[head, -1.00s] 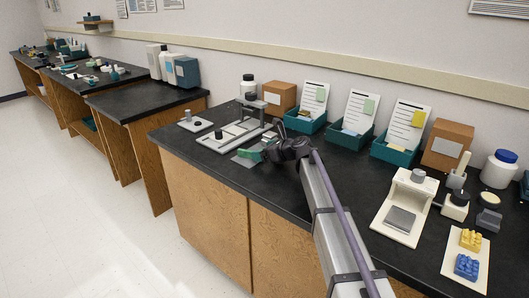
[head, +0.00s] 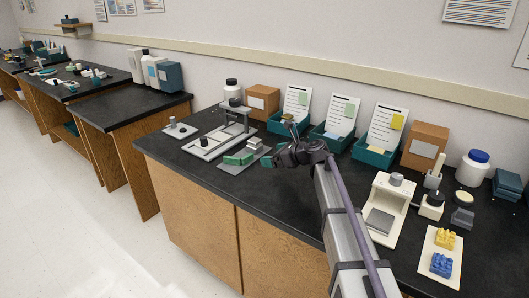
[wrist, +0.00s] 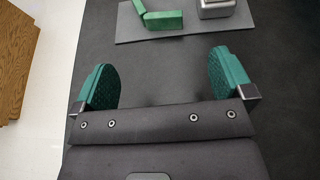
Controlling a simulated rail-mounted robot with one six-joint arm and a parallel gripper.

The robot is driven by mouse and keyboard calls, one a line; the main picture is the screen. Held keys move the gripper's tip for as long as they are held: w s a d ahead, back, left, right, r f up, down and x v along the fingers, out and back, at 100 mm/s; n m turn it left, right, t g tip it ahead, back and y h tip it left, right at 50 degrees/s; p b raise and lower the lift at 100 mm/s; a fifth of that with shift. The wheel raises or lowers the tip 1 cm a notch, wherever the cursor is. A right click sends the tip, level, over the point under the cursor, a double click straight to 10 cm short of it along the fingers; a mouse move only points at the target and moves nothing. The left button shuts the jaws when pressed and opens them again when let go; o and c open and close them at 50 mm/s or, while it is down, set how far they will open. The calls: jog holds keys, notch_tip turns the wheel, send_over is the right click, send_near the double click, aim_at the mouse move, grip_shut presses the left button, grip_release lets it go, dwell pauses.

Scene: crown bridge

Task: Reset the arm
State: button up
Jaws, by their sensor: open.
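My gripper (wrist: 163,82) is open, with its two green-padded fingers far apart and nothing between them. In the head view my gripper (head: 272,156) is low over the black bench, just right of a grey mat (head: 234,168). A green angled piece (head: 239,158) lies on that mat, beside a small grey block (head: 254,144). In the wrist view the green piece (wrist: 160,19) and the grey block (wrist: 216,10) are beyond the fingertips, apart from them.
A grey stand (head: 236,112) with a pale base plate stands behind the mat. Teal bins (head: 325,143) with upright cards line the wall. A cream press (head: 386,205) and a tray with yellow and blue bricks (head: 441,265) are at right. The bench front edge is close to my arm.

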jog(key=s+d+r+n+g+h+p, duration=0.1)
jog(key=s+d+n+g+h+p, duration=0.1)
jog(key=s+n, duration=0.6)
jog(key=s+d+r+n+g+h+p, duration=0.2)
jog(key=s+d+n+h+p, duration=0.3)
jog(key=s, duration=1.1)
jog(key=s+d+r+n+g+h+p, duration=0.1)
jog(key=s+d+n+g+h+p, duration=0.2)
jog(key=s+n+p, duration=0.5)
jog(key=s+d+n+h, duration=0.1)
jog(key=s+d+n, duration=0.1)
jog(key=s+n, duration=0.1)
jog(key=shift+s+d+r+n+g, duration=0.2)
jog(key=shift+s+r+n+g, duration=0.15)
jog(key=shift+s, duration=0.3)
jog(key=shift+f, duration=0.1)
